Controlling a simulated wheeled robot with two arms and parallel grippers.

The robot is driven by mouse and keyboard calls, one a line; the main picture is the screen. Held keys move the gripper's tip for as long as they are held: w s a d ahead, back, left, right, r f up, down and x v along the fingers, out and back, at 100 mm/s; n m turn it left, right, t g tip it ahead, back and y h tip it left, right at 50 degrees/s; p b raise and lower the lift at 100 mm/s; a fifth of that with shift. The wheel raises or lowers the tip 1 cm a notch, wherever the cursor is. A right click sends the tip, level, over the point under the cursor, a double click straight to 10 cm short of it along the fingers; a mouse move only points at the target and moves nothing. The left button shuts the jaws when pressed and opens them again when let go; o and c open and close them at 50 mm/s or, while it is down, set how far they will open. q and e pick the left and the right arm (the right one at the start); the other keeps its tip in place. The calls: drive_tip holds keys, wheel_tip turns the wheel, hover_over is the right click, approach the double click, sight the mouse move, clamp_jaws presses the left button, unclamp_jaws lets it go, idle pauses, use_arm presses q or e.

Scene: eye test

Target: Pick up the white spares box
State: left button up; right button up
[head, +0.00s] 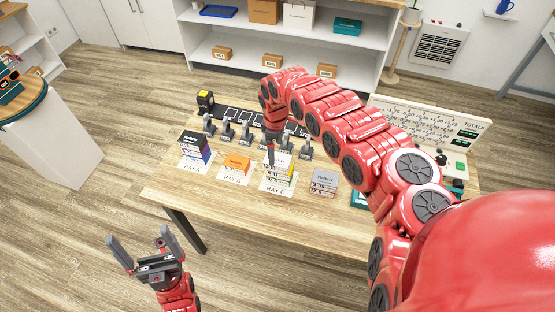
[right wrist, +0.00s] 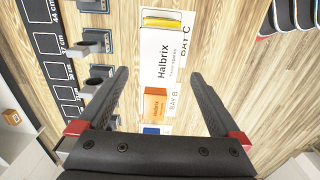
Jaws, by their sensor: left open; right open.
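The white spares box (head: 283,161) stands on the table by the BAY C card, with orange boxes to its left and a pale box to its right. In the right wrist view the white box (right wrist: 162,62), printed "Halbrix", lies between my fingers as seen from above, with a yellow part near its far end. My right gripper (head: 271,154) is open above the box and hides part of it. Its open fingers (right wrist: 160,74) also show in the wrist view; contact cannot be told. My left gripper (head: 142,241) is open and empty, in front of the table's left edge.
A dark box (head: 196,147) stands at BAY A, an orange box (head: 237,162) at BAY B, and a pale box (head: 323,182) right of BAY C. Grey stands (head: 227,131) line a black strip behind. A totals board (head: 425,125) stands at the right. The table's front left is clear.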

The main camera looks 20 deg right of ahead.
sight(277, 159)
drive_tip(key=shift+f, duration=0.4)
drive_tip(key=shift+f+p, duration=0.25)
drive_tip(key=shift+p, duration=0.05)
wheel_tip(277, 159, down, 4)
drive_tip(key=shift+s+d+r+p, duration=0.1)
drive_tip(key=shift+p, duration=0.35)
drive_tip(key=shift+d+f, duration=0.15)
drive_tip(key=shift+f, duration=0.25)
drive_tip(key=c, duration=1.4)
drive_tip(key=shift+r, duration=0.1)
